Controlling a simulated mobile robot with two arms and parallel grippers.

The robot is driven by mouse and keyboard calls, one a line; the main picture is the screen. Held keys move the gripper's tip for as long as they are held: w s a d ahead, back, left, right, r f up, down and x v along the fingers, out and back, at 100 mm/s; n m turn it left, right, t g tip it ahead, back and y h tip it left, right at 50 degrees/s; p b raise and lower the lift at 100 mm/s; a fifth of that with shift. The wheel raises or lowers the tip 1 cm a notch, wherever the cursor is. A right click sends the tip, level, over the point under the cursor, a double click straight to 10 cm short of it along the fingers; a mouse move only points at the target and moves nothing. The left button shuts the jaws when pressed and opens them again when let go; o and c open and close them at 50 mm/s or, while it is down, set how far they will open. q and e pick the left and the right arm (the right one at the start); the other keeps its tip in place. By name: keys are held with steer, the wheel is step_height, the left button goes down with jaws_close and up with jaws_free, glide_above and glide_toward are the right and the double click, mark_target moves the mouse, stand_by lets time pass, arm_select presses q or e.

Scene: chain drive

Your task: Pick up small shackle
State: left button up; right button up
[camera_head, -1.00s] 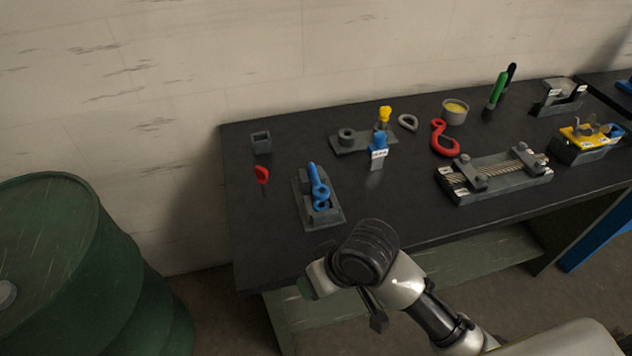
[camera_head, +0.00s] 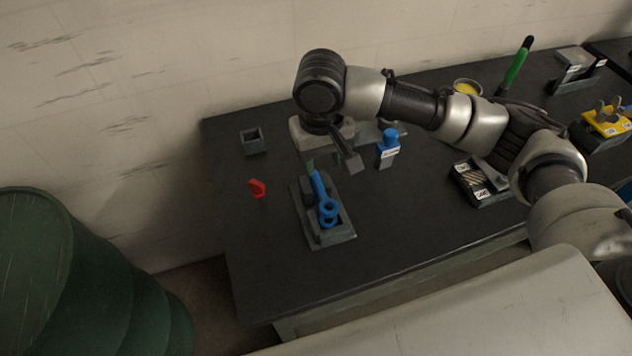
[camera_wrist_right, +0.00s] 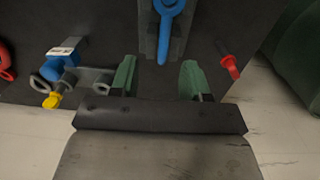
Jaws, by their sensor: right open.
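My right gripper (camera_head: 331,165) is open and empty above the table, near the back end of a blue eye-ended fitting (camera_head: 327,208). In the right wrist view its two green-padded fingers (camera_wrist_right: 158,78) are apart, with the tip of the blue fitting (camera_wrist_right: 170,12) just beyond the gap. The blue fitting lies on a dark grey stand (camera_head: 338,238). Nothing is clearly recognizable as the small shackle; small grey upright pieces stand on a yellow block (camera_head: 600,126) at the right. A grey ring (camera_wrist_right: 40,82) lies at the left in the right wrist view. My left gripper is not in view.
A red piece (camera_head: 257,188) and a small square holder (camera_head: 252,142) are at the table's left. A blue, white-labelled piece (camera_head: 388,148) stands right of my gripper. My right arm hides much of the table's middle and back. The front left tabletop is clear.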

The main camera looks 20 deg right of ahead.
mark_target(322, 191)
steer(key=f, duration=0.1)
steer(key=s+f, duration=0.1)
steer(key=f, duration=0.1)
steer(key=shift+s+f, duration=0.2)
steer(key=shift+w+f, duration=0.15)
steer(key=shift+f, duration=0.2)
steer(key=shift+w+f, duration=0.1)
steer(key=shift+f, duration=0.25)
steer(key=f, duration=0.1)
steer(key=f+p, duration=0.1)
steer(key=f, duration=0.1)
steer(key=shift+s+a+f, duration=0.2)
steer(key=shift+s+f, duration=0.05)
steer(key=shift+f, duration=0.5)
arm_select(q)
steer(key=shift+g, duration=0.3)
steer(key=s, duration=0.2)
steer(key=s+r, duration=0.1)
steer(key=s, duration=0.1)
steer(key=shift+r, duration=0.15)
arm_select(e)
jaws_close()
